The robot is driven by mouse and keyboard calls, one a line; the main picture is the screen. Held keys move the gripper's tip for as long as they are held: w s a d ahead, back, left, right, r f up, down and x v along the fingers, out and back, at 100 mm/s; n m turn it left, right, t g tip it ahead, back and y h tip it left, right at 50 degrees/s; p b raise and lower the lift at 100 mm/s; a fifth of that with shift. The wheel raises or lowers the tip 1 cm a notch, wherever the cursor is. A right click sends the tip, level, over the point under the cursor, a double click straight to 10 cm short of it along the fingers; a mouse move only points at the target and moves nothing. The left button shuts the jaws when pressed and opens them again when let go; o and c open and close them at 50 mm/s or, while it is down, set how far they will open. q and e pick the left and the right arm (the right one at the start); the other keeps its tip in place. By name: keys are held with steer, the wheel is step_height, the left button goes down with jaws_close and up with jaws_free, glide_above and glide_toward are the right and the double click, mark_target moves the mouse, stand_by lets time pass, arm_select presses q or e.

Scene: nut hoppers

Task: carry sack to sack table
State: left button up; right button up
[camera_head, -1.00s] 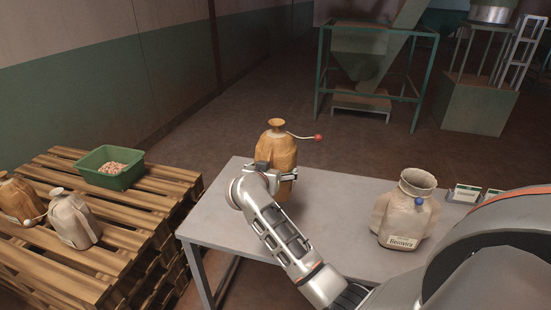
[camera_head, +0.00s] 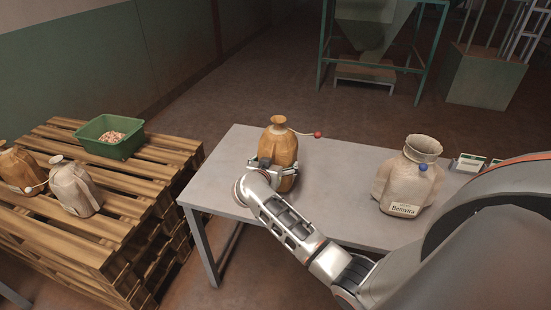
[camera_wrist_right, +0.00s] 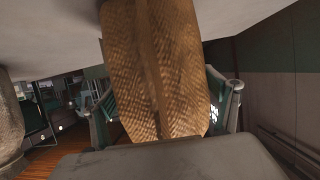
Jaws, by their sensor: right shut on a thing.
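A brown sack (camera_head: 280,150) with a tied neck and a cord ending in a red ball stands upright on or just above the grey table (camera_head: 330,210), near its left part. My right gripper (camera_head: 274,174) is shut around its lower body. In the right wrist view the woven brown sack (camera_wrist_right: 158,70) fills the middle between the two fingers. A gap between sack and tabletop cannot be told. A pale sack (camera_head: 408,180) with an open neck, a blue tag and a printed label stands on the table to the right. My left gripper is not in view.
Wooden pallets (camera_head: 110,235) at the left hold a green crate (camera_head: 112,150) of nuts, a pale sack (camera_head: 76,188) and a brown sack (camera_head: 20,168). Small label boxes (camera_head: 468,163) sit at the table's right. Tabletop between the sacks is clear. A hopper frame (camera_head: 385,72) stands behind.

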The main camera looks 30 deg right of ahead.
steer(key=shift+w+r, duration=0.1)
steer(key=shift+r, duration=0.1)
steer(key=o, duration=2)
steer(key=shift+f, duration=0.25)
